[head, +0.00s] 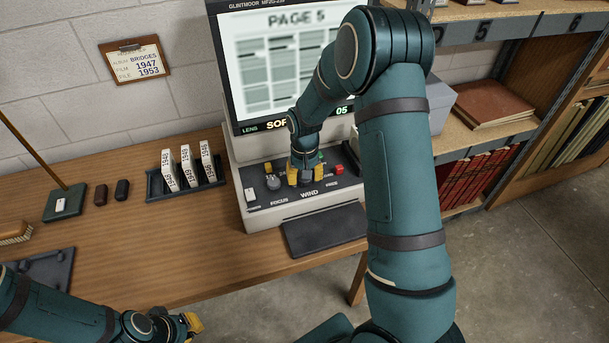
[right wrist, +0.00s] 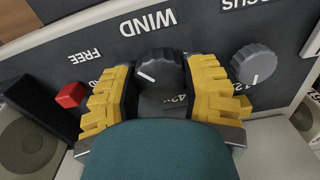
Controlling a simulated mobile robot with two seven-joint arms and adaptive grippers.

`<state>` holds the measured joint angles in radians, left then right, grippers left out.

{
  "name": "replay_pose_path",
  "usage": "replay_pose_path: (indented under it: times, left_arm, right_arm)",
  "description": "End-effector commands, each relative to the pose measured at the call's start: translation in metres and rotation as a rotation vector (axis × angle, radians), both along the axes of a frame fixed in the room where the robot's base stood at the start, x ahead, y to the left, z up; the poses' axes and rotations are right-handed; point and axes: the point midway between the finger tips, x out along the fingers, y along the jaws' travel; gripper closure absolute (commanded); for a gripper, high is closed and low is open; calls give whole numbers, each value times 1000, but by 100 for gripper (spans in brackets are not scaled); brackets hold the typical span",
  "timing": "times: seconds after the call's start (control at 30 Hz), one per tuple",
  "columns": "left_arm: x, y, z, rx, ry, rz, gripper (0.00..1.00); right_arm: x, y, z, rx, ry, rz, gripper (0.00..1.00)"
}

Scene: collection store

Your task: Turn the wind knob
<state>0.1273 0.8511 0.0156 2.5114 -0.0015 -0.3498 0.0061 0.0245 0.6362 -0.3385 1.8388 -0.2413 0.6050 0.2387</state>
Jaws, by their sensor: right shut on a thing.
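The wind knob (right wrist: 158,66) is dark grey with a white pointer line, above the word WIND on the reader's panel. In the head view the right gripper (head: 306,172) comes down onto the microfilm reader's panel (head: 262,209) and hides the knob. My left gripper (head: 191,325) is low at the left, away from the reader; its opening cannot be made out.
The focus knob (right wrist: 254,64) and a red button (right wrist: 70,95) flank the wind knob. The reader's screen (head: 283,70) shows PAGE 5. A rack of film boxes (head: 186,180) stands left of the reader. Shelves (head: 490,133) stand at the right. The table's front middle is clear.

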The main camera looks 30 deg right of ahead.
Motion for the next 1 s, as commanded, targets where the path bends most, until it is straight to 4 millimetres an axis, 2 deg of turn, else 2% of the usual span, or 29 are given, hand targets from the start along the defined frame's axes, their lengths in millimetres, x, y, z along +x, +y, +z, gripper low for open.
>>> replay_pose_path:
  times: [0.33, 0.87, 0.9, 0.97, 1.0]
  left_arm:
    - [1, 0, 2, 0, -2, 2, 100]
    - [1, 0, 2, 0, -2, 2, 100]
    - [1, 0, 2, 0, -2, 2, 100]
    - [1, 0, 2, 0, -2, 2, 100]
    - [1, 0, 2, 0, -2, 2, 100]
  right_arm:
    - [0, 0, 0, 0, 1, -139, 89]
    - [0, 0, -1, 0, 1, -162, 89]
    - [0, 0, -1, 0, 1, -162, 44]
    - [0, 0, -1, 1, 2, -162, 22]
    - [0, 0, -1, 0, 1, -162, 18]
